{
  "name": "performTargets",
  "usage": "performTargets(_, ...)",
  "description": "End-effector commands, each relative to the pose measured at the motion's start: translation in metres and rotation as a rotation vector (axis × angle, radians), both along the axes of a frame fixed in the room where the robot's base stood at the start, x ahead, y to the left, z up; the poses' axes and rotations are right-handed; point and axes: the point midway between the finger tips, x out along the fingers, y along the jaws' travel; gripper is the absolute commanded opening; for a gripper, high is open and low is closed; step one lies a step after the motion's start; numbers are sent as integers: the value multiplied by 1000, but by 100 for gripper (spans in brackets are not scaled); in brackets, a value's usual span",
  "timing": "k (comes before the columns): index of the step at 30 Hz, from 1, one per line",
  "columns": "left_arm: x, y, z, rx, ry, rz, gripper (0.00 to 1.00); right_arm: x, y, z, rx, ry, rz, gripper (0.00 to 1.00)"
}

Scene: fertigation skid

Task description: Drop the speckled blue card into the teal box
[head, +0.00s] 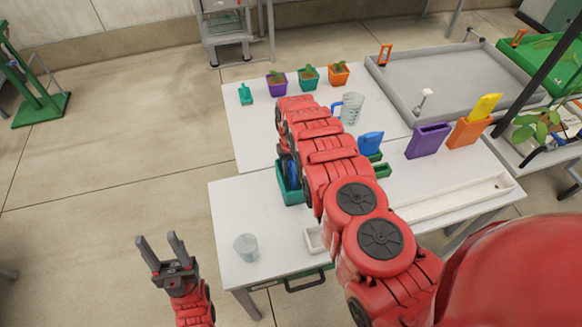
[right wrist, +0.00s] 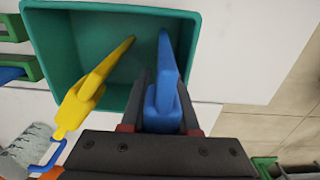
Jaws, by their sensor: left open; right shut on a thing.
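The teal box (head: 290,196) stands on the white table, partly hidden by my right arm in the head view. In the right wrist view the open teal box (right wrist: 45,60) fills the top. My left gripper (head: 158,246) is open and empty, off the table at the lower left.
Another blue card (head: 370,142) stands in a green holder. A purple holder (head: 428,141) and an orange holder (head: 468,134) with a yellow card (head: 487,105) stand right. A measuring jug (head: 351,108), clear cup (head: 246,247) and potted seedlings (head: 308,77) are also on the table.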

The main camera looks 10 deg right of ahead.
Motion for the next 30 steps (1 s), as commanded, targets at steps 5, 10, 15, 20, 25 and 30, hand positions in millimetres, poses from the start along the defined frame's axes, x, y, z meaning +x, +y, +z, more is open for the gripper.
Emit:
performTargets(5, 0, 0, 0, 0, 0, 0, 50, 0, 0, -1, 0, 1, 0, 0)
performTargets(10, 0, 0, -3, 0, 0, 0, 50, 0, 0, -5, 0, 1, 0, 0)
performTargets(15, 0, 0, -8, 0, 0, 0, 50, 0, -1, -10, 0, 1, -1, 0)
performTargets(20, 0, 0, -11, 0, 0, 0, 50, 0, -1, -14, 0, 1, -1, 0)
performTargets(25, 0, 0, -10, 0, 0, 0, 50, 0, 0, -13, 0, 0, -1, 41)
performTargets(30, 0, 0, -10, 0, 0, 0, 50, 0, 0, -13, 0, 0, -1, 41)
